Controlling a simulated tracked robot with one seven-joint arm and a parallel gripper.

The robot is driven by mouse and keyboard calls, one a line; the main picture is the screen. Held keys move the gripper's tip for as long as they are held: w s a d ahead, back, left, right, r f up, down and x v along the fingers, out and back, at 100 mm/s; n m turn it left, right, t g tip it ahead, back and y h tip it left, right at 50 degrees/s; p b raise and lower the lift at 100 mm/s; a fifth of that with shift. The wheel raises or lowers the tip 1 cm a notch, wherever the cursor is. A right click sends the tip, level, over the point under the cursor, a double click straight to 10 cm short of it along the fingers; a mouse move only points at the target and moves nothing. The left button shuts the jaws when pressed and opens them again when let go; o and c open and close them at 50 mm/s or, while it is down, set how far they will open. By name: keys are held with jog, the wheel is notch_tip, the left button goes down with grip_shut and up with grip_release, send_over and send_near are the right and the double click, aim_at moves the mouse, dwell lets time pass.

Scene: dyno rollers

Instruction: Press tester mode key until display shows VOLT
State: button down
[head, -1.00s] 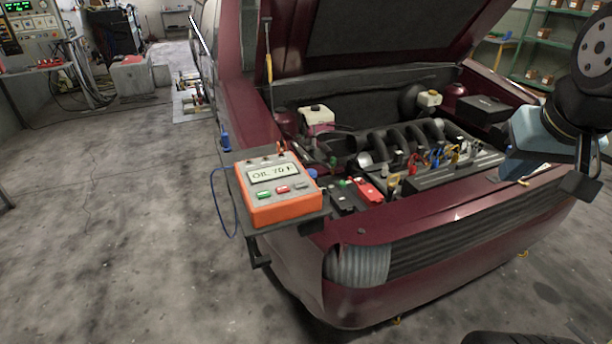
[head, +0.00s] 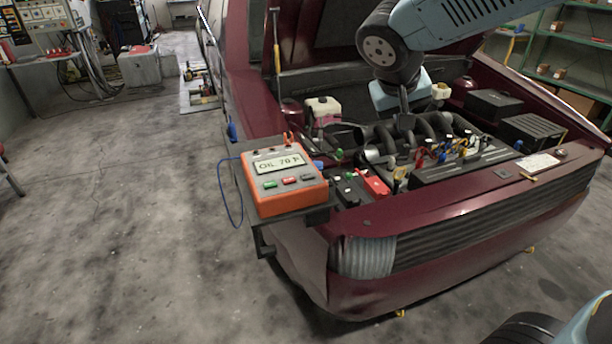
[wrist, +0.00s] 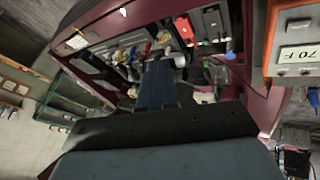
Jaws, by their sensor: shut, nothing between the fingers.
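The orange tester (head: 285,182) sits on a dark tray at the left front corner of the car. Its display (head: 278,165) reads "OIL 70 F", slightly blurred. Below the display are a green key (head: 270,184), a red key (head: 289,180) and a grey key (head: 307,177); I cannot read which is the mode key. My gripper (head: 404,122) is shut and empty, above the engine to the right of the tester and apart from it. In the wrist view, part of the tester (wrist: 285,58) shows at the upper right edge.
The raised hood (head: 345,45) stands behind my arm. The engine bay holds a red-topped part (head: 374,183), coloured leads and hoses (head: 428,128). A blue cable (head: 224,200) hangs from the tester's left side. The floor at left (head: 120,220) is clear.

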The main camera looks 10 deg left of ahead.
jog(key=w+a+f+n+t, duration=0.2)
jog(key=a+f, duration=0.1)
jog(key=a, duration=0.9)
jog(key=t, duration=0.1)
send_over(305, 177)
notch_tip(305, 177, down, 2)
jog(key=shift+n, duration=0.4)
jog(key=shift+f, duration=0.2)
jog(key=shift+f, duration=4.25)
jog(key=shift+f, duration=0.15)
jog(key=shift+f, duration=0.2)
